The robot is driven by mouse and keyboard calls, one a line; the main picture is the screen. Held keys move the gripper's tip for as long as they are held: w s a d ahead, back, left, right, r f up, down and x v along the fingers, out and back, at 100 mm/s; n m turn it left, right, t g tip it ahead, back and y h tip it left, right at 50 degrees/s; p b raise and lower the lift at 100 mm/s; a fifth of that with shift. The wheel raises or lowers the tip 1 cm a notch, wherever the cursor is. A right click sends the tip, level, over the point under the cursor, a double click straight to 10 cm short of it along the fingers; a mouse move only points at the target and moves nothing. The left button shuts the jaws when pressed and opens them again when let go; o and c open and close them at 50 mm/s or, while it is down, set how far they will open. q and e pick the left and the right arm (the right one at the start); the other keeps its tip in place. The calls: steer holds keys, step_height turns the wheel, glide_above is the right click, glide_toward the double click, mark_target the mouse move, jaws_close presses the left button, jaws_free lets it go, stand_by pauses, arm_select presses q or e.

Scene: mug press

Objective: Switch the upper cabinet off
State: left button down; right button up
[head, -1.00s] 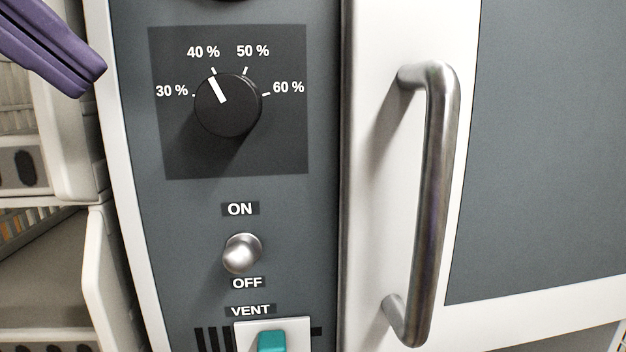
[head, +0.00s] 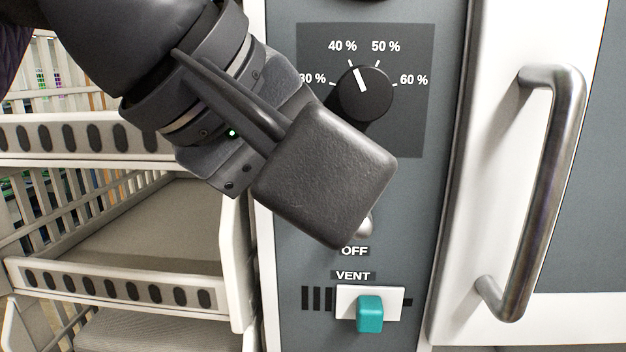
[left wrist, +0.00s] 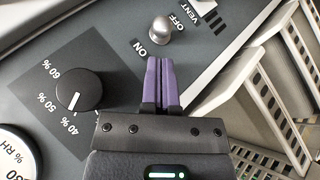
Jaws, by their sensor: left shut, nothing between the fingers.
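The metal toggle switch (left wrist: 160,31) sits between the ON label (left wrist: 140,50) and the OFF label (left wrist: 178,20) in the left wrist view. I cannot tell which way its lever leans. In the head view only the lower right edge of the switch (head: 365,226) shows, above the OFF label (head: 354,251); the ON label is hidden. My left gripper (left wrist: 160,62) is shut and empty, its purple fingertips close to the switch on the ON side. In the head view its dark body covers the fingers. I see no clear contact. My right gripper is not in view.
Above the switch is a black percent dial (head: 363,93), set near 40 %. Below it is a teal vent slider (head: 369,314). A metal door handle (head: 552,190) juts out at the right. White slotted shelves (head: 120,290) stand at the left.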

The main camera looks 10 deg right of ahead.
arm_select(q)
steer(key=shift+s+d+f, duration=0.2)
steer(key=shift+d+f, duration=0.25)
steer(key=shift+f, duration=0.15)
steer(key=t+b, duration=0.1)
steer(key=b, duration=0.2)
steer(key=m+t+h+b, duration=0.1)
steer(key=b, duration=0.1)
steer(key=s+t+h+b, duration=0.1)
steer(key=t+b, duration=0.1)
steer(key=b, duration=0.1)
steer(key=shift+s+a+f+m+b, duration=0.1)
steer(key=shift+a+f+m+b, duration=0.05)
steer(key=shift+m+b, duration=0.2)
stand_by(1.0)
